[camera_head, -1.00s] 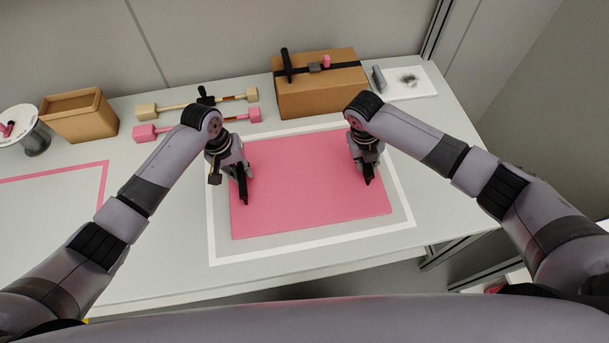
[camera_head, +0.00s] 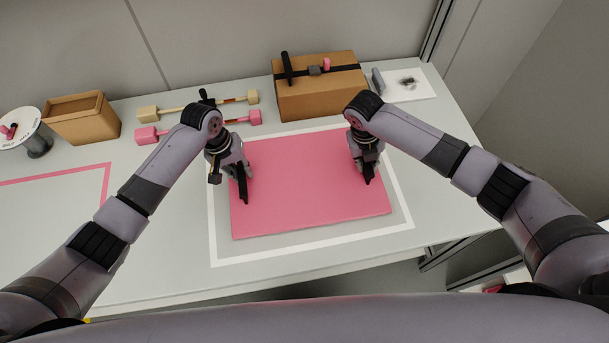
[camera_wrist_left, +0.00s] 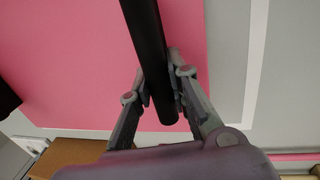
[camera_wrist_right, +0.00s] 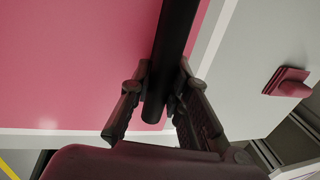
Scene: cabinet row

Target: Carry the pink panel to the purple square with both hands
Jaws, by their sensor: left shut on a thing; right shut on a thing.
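The flat pink panel (camera_head: 305,208) lies level inside a white outline (camera_head: 290,246) on the table. It has a black bar handle near each side. My left gripper (camera_head: 242,184) is shut on the left handle, which shows in the left wrist view (camera_wrist_left: 146,35). My right gripper (camera_head: 367,167) is shut on the right handle, which shows in the right wrist view (camera_wrist_right: 175,30). I cannot tell whether the panel touches the table. No purple square is clear; a pink outline (camera_head: 107,185) is on the table at the left.
A brown box (camera_head: 318,99) with a black strap stands behind the panel. Pink (camera_head: 147,135) and cream (camera_head: 148,114) dumbbell-like tools lie at the back left. An open brown bin (camera_head: 80,122) and a white round stand (camera_head: 22,125) are further left. The table inside the pink outline is clear.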

